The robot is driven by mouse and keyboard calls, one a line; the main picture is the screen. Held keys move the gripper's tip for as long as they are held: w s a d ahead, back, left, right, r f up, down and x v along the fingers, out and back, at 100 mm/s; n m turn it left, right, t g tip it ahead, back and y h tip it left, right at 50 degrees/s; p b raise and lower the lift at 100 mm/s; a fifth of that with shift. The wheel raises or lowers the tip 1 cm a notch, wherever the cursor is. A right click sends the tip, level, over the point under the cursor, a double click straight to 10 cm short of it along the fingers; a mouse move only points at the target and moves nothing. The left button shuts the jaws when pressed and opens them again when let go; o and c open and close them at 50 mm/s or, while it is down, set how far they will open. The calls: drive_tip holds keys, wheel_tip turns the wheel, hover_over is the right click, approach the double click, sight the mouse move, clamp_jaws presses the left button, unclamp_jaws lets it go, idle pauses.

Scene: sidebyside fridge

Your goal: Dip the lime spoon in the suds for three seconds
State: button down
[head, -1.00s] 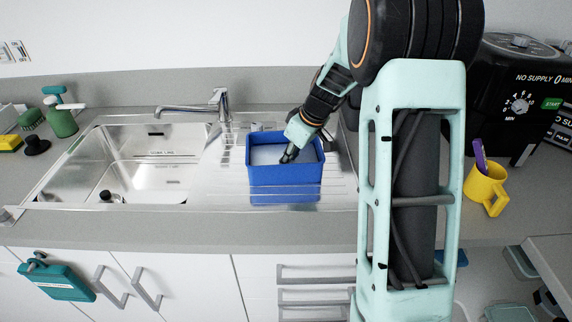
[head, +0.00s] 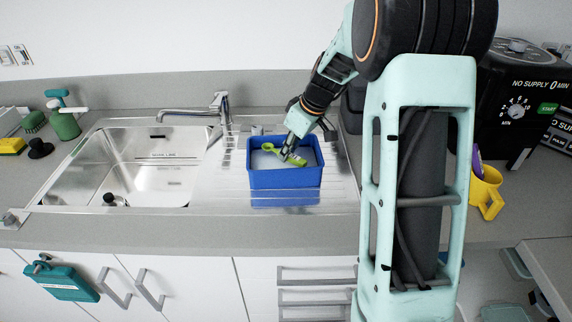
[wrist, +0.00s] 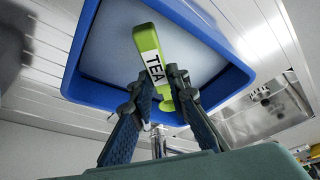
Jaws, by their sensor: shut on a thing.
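The lime spoon (head: 299,160) is held by my gripper (head: 286,154) over the blue tub (head: 285,179), with its round end to the left and its handle to the right. The tub holds pale suds (head: 261,160). In the wrist view the spoon handle (wrist: 146,42) carries a label reading TEA, and my gripper's fingers (wrist: 158,88) are closed on the spoon. The whole spoon shows above the suds surface; the exact gap cannot be told.
A tap (head: 218,105) rises behind. A yellow mug (head: 485,190) and black appliance (head: 515,100) stand at the right. A green bottle (head: 65,125) is at the left.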

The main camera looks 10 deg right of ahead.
drive_tip(key=shift+r+p, duration=1.5)
drive_tip(key=shift+r, duration=1.7)
drive_tip(key=shift+r, duration=0.1)
wheel_tip(320, 180, up, 4)
drive_tip(key=shift+f+p, duration=0.1)
drive_tip(key=shift+p, duration=0.95)
